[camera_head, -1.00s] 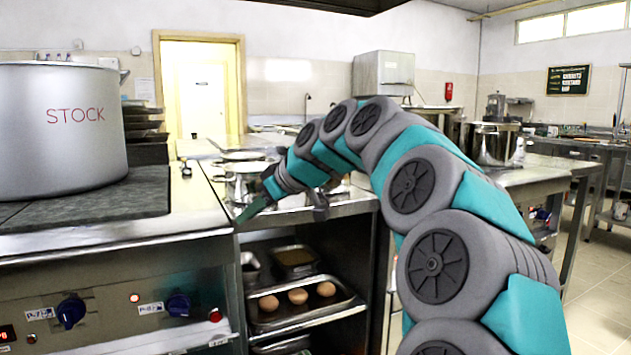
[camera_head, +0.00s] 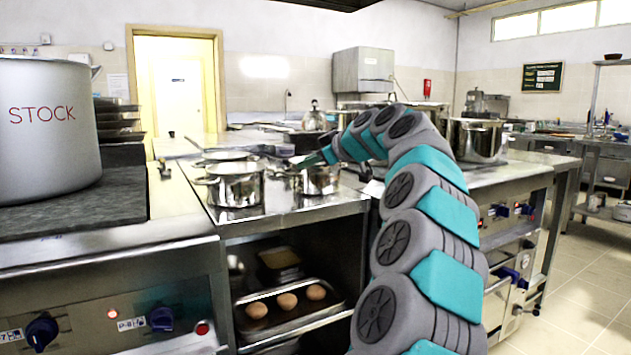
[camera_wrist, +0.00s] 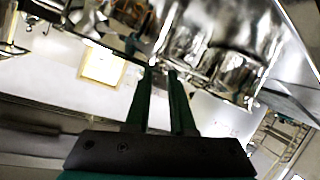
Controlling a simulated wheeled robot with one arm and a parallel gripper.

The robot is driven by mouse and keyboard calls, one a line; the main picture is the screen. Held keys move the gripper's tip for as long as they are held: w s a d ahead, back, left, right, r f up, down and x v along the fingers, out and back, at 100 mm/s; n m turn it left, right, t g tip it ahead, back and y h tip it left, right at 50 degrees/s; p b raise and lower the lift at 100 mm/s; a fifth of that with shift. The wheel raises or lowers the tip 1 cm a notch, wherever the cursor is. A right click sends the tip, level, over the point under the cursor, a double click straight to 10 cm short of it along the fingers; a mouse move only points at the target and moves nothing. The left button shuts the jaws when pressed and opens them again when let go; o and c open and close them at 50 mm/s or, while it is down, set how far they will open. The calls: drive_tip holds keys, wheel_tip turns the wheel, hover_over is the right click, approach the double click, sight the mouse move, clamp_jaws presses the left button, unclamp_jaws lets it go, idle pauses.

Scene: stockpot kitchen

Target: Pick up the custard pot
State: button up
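Two small steel pots stand on the steel counter. The left pot (camera_head: 236,188) has side handles and sits near the front edge. The right pot (camera_head: 320,181) is a little to its right, partly behind my gripper. No label is readable, so I cannot tell which is the custard pot. My gripper (camera_head: 306,162) is over the right pot's left rim area, and contact cannot be made out. In the wrist view, the two green fingers of my gripper (camera_wrist: 161,72) are apart with a narrow gap and nothing held. Shiny metal vessels (camera_wrist: 233,72) show beyond the fingertips, blurred.
A large STOCK pot (camera_head: 45,135) stands at the left on a dark hob. Below the counter, a tray (camera_head: 290,325) holds eggs. Another big steel pot (camera_head: 476,140) stands at the right. The floor at the right (camera_head: 560,290) is open.

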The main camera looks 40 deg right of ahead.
drive_tip(key=x, duration=0.3)
drive_tip(key=shift+w, duration=0.2)
drive_tip(key=shift+f, duration=0.1)
clamp_jaws()
drive_tip(key=shift+a, duration=0.1)
idle(1.0)
